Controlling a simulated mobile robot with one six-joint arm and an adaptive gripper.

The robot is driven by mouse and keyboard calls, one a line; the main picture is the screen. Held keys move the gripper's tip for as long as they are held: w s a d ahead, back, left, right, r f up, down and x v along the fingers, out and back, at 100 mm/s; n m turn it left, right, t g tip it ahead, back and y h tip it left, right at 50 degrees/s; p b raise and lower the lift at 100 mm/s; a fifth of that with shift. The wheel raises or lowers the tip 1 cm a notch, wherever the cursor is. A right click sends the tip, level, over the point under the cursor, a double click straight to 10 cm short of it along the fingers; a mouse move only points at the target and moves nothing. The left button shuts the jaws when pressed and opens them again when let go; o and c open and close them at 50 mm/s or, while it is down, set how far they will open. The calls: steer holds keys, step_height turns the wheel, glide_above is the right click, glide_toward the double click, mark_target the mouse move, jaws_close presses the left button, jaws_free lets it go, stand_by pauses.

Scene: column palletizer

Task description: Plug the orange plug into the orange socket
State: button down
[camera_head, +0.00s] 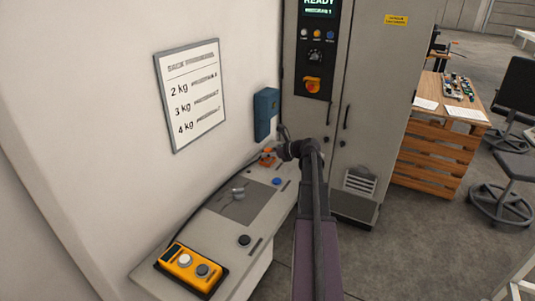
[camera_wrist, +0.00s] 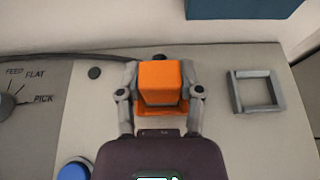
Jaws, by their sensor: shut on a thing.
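The orange plug (camera_wrist: 160,80) is a block between the two fingers of my gripper (camera_wrist: 160,72) in the wrist view. My gripper is shut on it. A wider orange edge (camera_wrist: 147,112) shows around the lower part of the block; I cannot tell whether it is the plug's own flange or the orange socket. In the head view, an orange patch (camera_head: 267,158) shows just left of my gripper (camera_head: 281,154), on or just above the panel's far end. The plug's underside is hidden, so I cannot tell whether it is seated.
A grey square frame (camera_wrist: 236,94) lies right of the plug on the light panel (camera_wrist: 285,140). A blue button (camera_wrist: 74,171) is at lower left. A dark cable (camera_wrist: 75,56) runs behind the gripper. A blue wall box (camera_head: 266,114) and grey cabinet (camera_head: 375,100) stand close by.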

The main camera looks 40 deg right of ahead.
steer(key=shift+f, duration=0.2)
stand_by(0.5)
steer(key=shift+c, duration=0.8)
jaws_free()
steer(key=shift+r, duration=0.15)
